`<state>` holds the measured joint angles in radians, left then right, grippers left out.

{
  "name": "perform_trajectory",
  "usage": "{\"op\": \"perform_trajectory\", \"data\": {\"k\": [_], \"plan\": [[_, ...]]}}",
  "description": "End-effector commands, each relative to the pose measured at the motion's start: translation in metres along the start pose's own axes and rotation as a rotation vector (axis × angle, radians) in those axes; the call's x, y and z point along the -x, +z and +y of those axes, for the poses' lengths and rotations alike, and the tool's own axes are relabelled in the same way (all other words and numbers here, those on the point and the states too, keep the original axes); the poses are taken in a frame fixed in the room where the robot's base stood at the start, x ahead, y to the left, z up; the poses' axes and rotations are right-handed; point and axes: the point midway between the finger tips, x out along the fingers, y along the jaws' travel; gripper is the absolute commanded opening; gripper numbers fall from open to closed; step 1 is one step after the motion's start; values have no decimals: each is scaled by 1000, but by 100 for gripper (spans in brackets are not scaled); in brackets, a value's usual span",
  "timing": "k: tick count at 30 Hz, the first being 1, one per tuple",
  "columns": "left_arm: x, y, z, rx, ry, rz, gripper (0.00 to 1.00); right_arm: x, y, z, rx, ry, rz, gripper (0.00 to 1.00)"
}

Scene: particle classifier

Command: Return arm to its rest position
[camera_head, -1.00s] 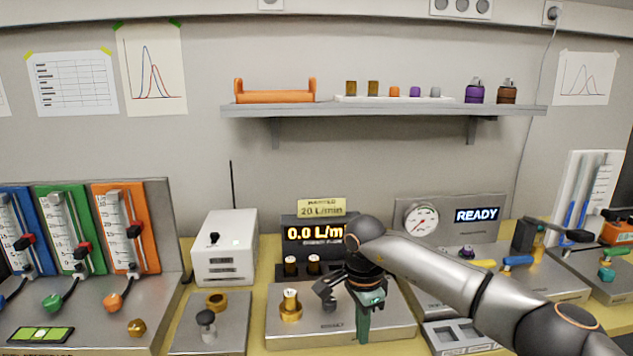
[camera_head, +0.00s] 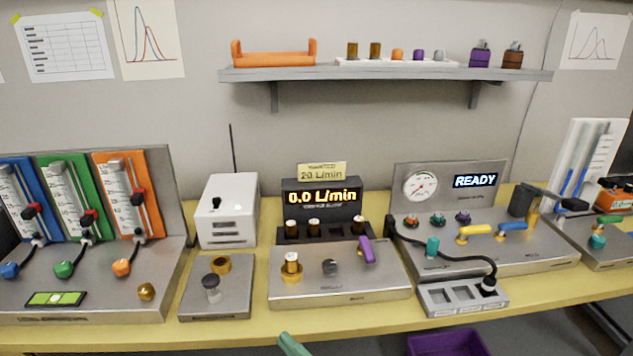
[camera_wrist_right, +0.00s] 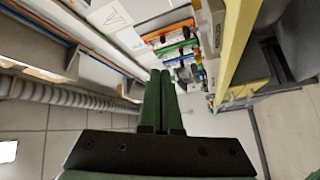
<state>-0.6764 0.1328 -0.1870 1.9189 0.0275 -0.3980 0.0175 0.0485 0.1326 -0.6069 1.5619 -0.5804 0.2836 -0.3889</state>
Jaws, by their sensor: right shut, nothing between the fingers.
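My right gripper (camera_head: 291,345) shows only as a green tip at the bottom edge of the head view, in front of the yellow bench (camera_head: 390,322). The rest of it and the right arm are out of that view. In the right wrist view the two green fingers of the right gripper (camera_wrist_right: 160,88) lie together, shut with nothing between them. The gripper is clear of the devices on the bench. My left gripper is in neither view.
The bench carries a steel panel with a purple lever (camera_head: 367,250), a display (camera_head: 323,198) reading 0.0 L/min, a READY panel (camera_head: 474,181) and a small socket block (camera_head: 462,296). A purple bin (camera_head: 447,343) stands below the bench's front edge.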

Motion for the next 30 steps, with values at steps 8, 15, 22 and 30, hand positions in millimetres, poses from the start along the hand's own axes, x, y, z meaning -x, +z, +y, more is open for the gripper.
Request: {"op": "perform_trajectory", "data": {"k": [8, 15, 22, 30], "plan": [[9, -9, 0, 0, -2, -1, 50, 154, 85, -59, -732, -4, -639, 0], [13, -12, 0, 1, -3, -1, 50, 274, 89, -104, -1137, 14, -1018, 0], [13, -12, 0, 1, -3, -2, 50, 304, 84, -114, -1235, 21, -1113, 0], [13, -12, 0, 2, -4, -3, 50, 304, 84, -114, -1233, 20, -1111, 0]]}}
